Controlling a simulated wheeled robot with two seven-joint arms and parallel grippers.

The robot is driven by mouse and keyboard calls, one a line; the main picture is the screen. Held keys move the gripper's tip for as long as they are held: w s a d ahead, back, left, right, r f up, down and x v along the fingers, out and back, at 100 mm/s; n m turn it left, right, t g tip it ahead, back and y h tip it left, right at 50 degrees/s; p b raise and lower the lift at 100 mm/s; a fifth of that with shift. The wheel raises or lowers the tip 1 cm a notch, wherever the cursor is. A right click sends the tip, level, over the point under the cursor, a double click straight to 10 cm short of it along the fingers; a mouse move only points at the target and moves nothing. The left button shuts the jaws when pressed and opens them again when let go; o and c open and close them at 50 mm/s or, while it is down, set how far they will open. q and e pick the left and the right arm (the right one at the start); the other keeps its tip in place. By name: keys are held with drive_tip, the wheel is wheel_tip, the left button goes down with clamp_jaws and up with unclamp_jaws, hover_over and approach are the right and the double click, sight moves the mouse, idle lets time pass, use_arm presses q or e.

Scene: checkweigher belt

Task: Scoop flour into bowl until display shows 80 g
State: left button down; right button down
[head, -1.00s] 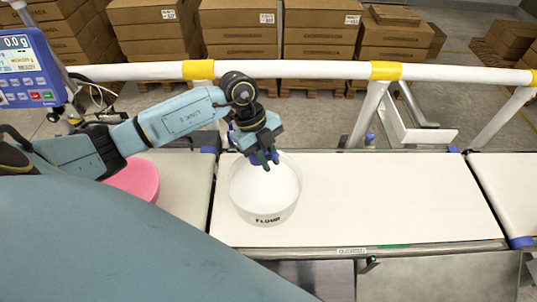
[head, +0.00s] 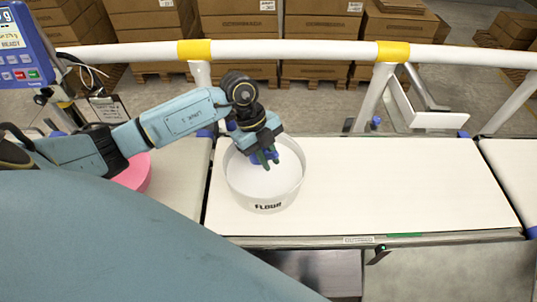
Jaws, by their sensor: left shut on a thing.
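The white tub labelled FLOUR (head: 268,207) stands on the belt near the middle, with white flour (head: 250,175) inside. My left gripper (head: 264,158) is over the tub, its dark green fingers pointing down in front of the flour. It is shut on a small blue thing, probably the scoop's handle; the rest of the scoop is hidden. A pink bowl (head: 136,174) sits on the left belt section, partly hidden behind my own arm. The blue display unit (head: 22,50) is at the upper left, cut by the frame edge, so its weight figure cannot be read.
A white rail with yellow bands (head: 290,50) runs along the belt's far side. The belt (head: 400,185) right of the tub is clear. Stacked cardboard boxes (head: 240,25) stand beyond the rail. A clipboard (head: 105,108) hangs at the left.

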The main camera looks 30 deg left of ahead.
use_arm(q)
drive_tip(key=shift+f+b, duration=1.55)
drive_tip(key=shift+f, duration=1.45)
drive_tip(key=shift+r, duration=0.1)
wheel_tip(320, 180, up, 10)
drive_tip(key=p, duration=1)
drive_tip(key=shift+r, duration=0.15)
drive_tip(key=shift+r+p, duration=0.65)
drive_tip(key=shift+r, duration=0.35)
